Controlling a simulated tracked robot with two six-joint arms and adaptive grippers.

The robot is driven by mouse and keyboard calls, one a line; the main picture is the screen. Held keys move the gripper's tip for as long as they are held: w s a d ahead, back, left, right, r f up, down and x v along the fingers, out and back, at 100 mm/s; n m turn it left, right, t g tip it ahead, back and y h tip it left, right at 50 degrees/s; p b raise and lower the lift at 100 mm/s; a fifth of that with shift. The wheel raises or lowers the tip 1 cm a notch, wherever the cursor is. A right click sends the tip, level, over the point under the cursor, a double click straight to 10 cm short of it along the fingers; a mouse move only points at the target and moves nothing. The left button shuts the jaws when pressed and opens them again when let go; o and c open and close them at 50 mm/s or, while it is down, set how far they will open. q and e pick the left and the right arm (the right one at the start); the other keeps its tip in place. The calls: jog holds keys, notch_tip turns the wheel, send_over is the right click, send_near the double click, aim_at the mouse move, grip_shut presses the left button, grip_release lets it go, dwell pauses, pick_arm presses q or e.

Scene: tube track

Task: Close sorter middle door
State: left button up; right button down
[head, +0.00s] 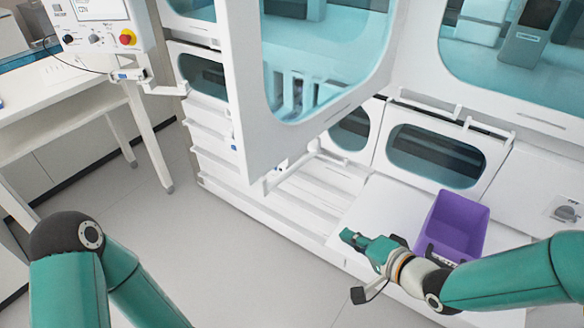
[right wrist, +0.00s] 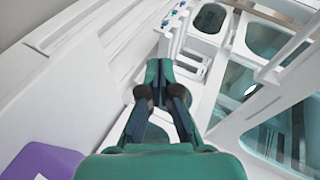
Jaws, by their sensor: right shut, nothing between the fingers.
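The sorter's middle door (head: 243,110) is a tall white frame with a large teal window. It stands swung open, jutting out from the white sorter, with a small handle or latch (head: 272,181) at its lower edge. My right gripper (head: 350,237) is shut and empty, in front of the sorter, below and to the right of the door's lower edge and apart from it. The same gripper (right wrist: 160,68) is in the right wrist view, fingers together. My left arm comes in at the lower left of the head view, but its gripper is out of view.
A purple bin (head: 462,225) stands on the white ledge just right of my right gripper. Lower windowed doors (head: 480,139) and a bar handle (head: 455,112) lie behind. A white table (head: 60,105) with a control box (head: 100,25) is at left. The floor between is clear.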

notch_tip(320, 180, up, 11)
jog(key=s+a+t+y, duration=0.1)
jog(key=s+t+y, duration=0.1)
jog(key=y, duration=0.4)
send_near(280, 159)
jog(key=shift+g, duration=0.4)
jog(key=x, duration=0.7)
jog(key=shift+w+r, duration=0.25)
